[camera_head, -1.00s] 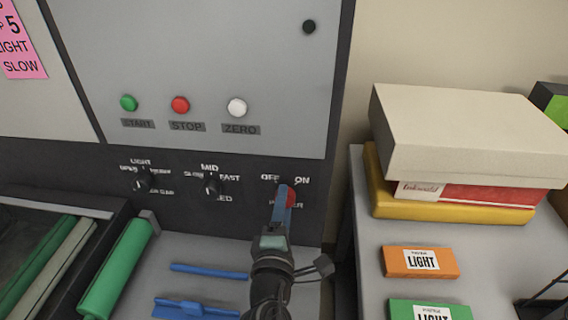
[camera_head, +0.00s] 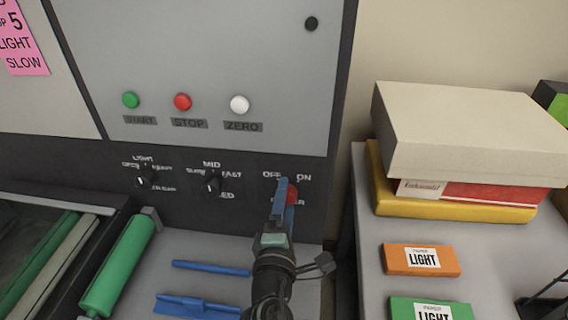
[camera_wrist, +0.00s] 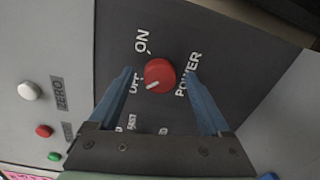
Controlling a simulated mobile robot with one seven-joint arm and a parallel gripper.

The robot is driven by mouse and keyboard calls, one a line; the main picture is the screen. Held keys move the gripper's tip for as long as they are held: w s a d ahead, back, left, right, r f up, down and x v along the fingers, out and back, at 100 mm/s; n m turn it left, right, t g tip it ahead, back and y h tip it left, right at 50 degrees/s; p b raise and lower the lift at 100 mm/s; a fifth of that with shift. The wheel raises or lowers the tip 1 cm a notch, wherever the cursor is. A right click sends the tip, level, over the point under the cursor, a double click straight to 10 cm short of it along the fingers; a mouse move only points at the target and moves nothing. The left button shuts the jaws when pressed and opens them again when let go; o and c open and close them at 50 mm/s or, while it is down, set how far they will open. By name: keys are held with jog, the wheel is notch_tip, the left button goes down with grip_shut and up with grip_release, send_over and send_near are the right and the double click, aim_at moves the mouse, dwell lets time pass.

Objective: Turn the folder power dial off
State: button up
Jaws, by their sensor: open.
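The red power dial (camera_wrist: 159,76) sits on the dark panel, with its ON and OFF labels on one side and POWER on the other. In the wrist view its white pointer mark aims to the lower left, toward the OFF label. My gripper (camera_wrist: 159,72) is open, with one blue finger on each side of the dial and visible gaps between. In the head view the dial (camera_head: 292,194) is partly hidden behind the fingers of my gripper (camera_head: 284,184).
Two black dials, LIGHT (camera_head: 143,181) and MID (camera_head: 212,184), are to the left on the same panel. Green, red (camera_head: 182,102) and white buttons sit above. Blue parts (camera_head: 210,268) lie on the grey surface below. A side table with stacked boxes (camera_head: 470,135) stands at right.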

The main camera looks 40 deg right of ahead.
jog(key=b+v, duration=0.3)
jog(key=v, duration=1)
